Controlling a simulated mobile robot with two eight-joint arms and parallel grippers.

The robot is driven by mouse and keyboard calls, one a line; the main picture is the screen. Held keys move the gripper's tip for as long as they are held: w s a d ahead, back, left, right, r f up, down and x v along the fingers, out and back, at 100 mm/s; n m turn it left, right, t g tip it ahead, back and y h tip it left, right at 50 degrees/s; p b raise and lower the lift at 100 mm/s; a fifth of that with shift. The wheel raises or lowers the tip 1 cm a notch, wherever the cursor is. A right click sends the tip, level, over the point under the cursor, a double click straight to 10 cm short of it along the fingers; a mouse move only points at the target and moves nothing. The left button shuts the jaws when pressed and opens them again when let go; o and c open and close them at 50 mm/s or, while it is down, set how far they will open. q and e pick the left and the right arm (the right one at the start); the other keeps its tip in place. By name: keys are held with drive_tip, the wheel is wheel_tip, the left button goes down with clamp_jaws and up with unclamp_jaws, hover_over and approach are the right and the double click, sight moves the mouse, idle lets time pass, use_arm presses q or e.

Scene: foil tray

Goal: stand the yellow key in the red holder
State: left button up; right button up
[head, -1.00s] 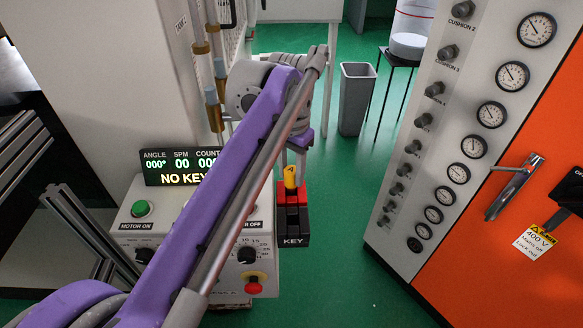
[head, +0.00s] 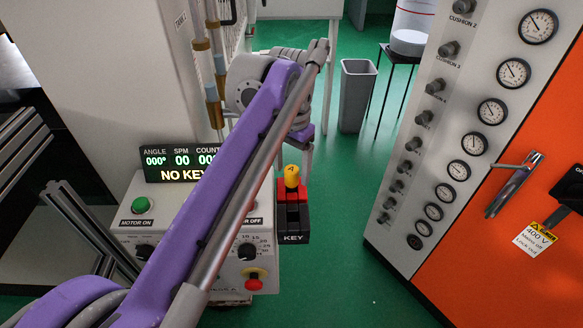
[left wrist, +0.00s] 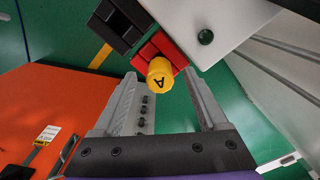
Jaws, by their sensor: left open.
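The yellow key (head: 292,176), with an A on its round head, stands at the red holder (head: 292,190), beside the black holder part above the KEY label. How deep it sits is hidden. In the left wrist view, the key head (left wrist: 160,84) covers a corner of the red holder (left wrist: 152,49). My left gripper (head: 304,154) is open just above and beside the key. In the left wrist view, its fingers (left wrist: 160,80) lie on either side of the key head with gaps showing. My right gripper is in neither view.
The grey control box (head: 134,222) with knobs and a red button stands left of the holder. Its display (head: 180,163) reads NO KEY, partly covered by my arm. An orange cabinet (head: 515,265) with gauges stands right. Green floor (head: 330,250) is clear between.

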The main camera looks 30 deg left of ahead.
use_arm(q)
wheel_tip(320, 180, up, 10)
drive_tip(key=p, duration=0.2)
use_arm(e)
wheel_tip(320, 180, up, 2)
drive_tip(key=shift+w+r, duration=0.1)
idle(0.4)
